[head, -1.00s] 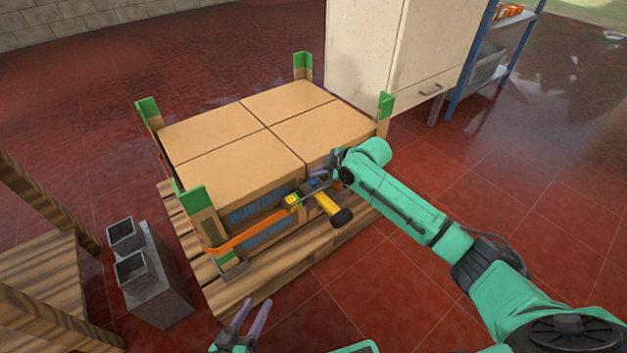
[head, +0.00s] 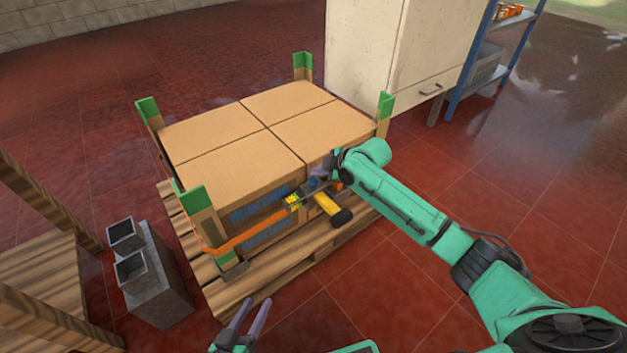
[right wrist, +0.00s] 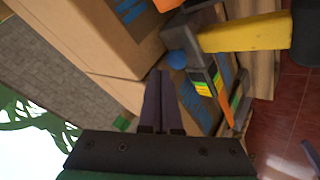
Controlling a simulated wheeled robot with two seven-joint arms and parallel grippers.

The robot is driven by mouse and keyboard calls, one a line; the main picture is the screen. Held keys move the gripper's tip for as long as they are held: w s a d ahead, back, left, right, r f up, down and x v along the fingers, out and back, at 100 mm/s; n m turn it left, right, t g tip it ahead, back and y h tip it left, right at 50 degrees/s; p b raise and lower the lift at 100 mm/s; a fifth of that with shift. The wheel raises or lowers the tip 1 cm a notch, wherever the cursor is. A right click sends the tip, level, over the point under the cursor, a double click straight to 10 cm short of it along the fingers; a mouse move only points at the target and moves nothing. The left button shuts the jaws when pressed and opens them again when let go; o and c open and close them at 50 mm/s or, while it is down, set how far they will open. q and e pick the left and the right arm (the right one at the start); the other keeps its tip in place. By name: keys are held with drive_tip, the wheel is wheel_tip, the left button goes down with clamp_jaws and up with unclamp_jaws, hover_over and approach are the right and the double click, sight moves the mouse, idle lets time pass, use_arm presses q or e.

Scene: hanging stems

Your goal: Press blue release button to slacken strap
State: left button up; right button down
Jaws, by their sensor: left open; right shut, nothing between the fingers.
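The blue release button (head: 313,182) sits on the dark strap tensioner at the front of the boxes. The tensioner has a yellow handle (head: 328,205) with a black end. My right gripper (head: 320,172) is shut and empty, close beside the button. In the right wrist view the closed fingertips (right wrist: 160,73) are just short of the blue button (right wrist: 177,59), which lies slightly to their right; contact cannot be made out. The orange strap (head: 245,241) runs from the tensioner around the front left corner. My left gripper (head: 250,318) is open and empty at the bottom edge.
Cardboard boxes (head: 228,152) stand on a wooden pallet (head: 262,284), with green-topped corner posts (head: 195,198). A grey block with two square openings (head: 158,290) stands left of the pallet. A white cabinet (head: 440,50) is behind. Red floor is clear at front right.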

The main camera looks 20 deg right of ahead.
sight(317, 183)
drive_tip(key=shift+f, duration=0.35)
drive_tip(key=shift+f, duration=0.65)
idle(0.8)
drive_tip(key=shift+r+p, duration=0.95)
drive_tip(key=shift+r, duration=0.05)
wheel_tip(317, 183, up, 5)
drive_tip(key=p, duration=0.5)
drive_tip(key=shift+r, duration=0.15)
